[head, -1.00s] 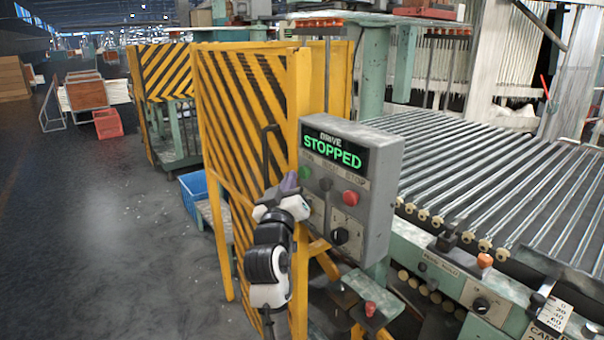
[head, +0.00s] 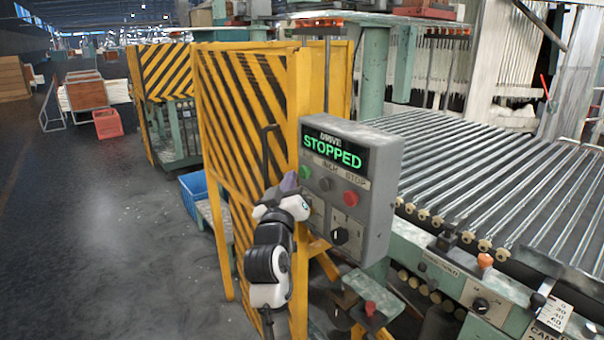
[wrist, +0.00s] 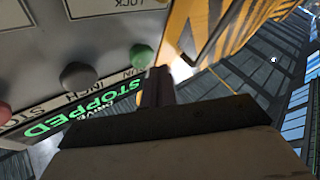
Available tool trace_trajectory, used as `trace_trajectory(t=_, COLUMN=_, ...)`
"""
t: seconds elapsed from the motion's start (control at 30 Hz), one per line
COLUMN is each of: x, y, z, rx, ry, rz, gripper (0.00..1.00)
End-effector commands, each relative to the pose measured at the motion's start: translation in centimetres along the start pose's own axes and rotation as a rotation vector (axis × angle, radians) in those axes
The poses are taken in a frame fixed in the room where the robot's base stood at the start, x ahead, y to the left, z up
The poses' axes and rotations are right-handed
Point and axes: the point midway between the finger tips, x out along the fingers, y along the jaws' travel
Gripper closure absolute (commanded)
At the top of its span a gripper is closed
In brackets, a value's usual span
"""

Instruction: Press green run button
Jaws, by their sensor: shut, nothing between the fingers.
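The green run button (head: 306,172) is at the upper left of the grey control box, below a display reading "DRIVE STOPPED". In the wrist view the green button (wrist: 143,55) lies just beyond my fingertips. My gripper (head: 290,181) is at the box's left edge, shut and empty, beside the green button. In the wrist view my gripper (wrist: 158,75) shows as dark, closed fingers pointing towards the button. I cannot tell whether they touch it. The display (head: 333,154) glows green.
A grey inch button (head: 325,184) and a red stop button (head: 350,199) are on the same face, with a dark knob (head: 340,236) below. A yellow striped guard (head: 240,150) stands close behind my arm. A roller bed (head: 490,180) lies to the right. Open floor lies left.

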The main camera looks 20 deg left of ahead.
Motion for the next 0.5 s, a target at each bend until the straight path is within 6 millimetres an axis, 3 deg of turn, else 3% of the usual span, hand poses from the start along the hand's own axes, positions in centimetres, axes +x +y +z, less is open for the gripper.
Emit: trace_trajectory(t=0.5, x=0.32, y=0.28, z=0.22, rx=0.000, ry=-0.001, rz=0.001, gripper=1.00)
